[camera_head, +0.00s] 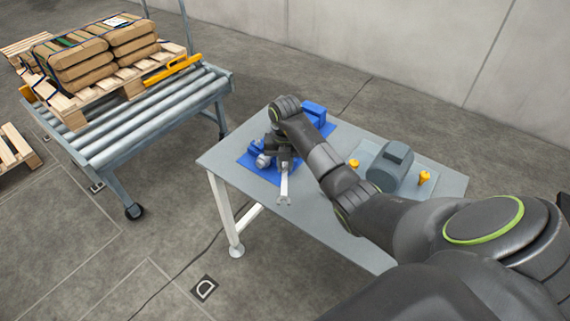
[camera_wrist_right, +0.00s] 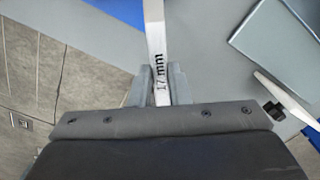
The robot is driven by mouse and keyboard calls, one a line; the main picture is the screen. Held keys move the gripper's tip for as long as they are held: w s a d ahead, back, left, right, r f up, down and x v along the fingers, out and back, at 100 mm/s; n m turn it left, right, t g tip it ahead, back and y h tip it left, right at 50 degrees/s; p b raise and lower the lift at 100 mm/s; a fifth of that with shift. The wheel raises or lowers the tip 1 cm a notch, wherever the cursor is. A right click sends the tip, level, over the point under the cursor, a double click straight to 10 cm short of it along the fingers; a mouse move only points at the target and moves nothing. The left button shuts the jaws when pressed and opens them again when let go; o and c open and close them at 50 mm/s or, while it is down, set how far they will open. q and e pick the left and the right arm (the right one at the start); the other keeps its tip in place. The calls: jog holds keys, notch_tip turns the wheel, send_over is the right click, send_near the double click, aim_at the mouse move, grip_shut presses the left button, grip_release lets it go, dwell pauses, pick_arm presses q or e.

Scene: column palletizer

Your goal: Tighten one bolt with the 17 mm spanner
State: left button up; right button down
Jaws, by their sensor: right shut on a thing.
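The spanner (camera_head: 284,186) is a pale metal bar with a forked end that points toward the table's near edge. In the right wrist view the spanner (camera_wrist_right: 155,45) carries the mark "17 mm". My right gripper (camera_head: 284,161) is shut on it, and in the wrist view its two fingers (camera_wrist_right: 164,88) clasp the shaft. It is over the left part of the grey table (camera_head: 238,189); I cannot tell the height. I cannot make out a bolt in either view. My left gripper is not in view.
A blue mat (camera_head: 247,167) with blue and grey parts lies beside the gripper, partly hidden by my arm. A grey motor-like unit (camera_head: 384,171) and yellow pieces (camera_head: 424,178) are on the right. A roller conveyor (camera_head: 150,122) with a loaded pallet stands left, across a floor gap.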

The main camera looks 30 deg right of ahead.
jog(key=shift+r+p, duration=2)
jog(key=shift+r, duration=0.55)
jog(key=shift+f, duration=0.1)
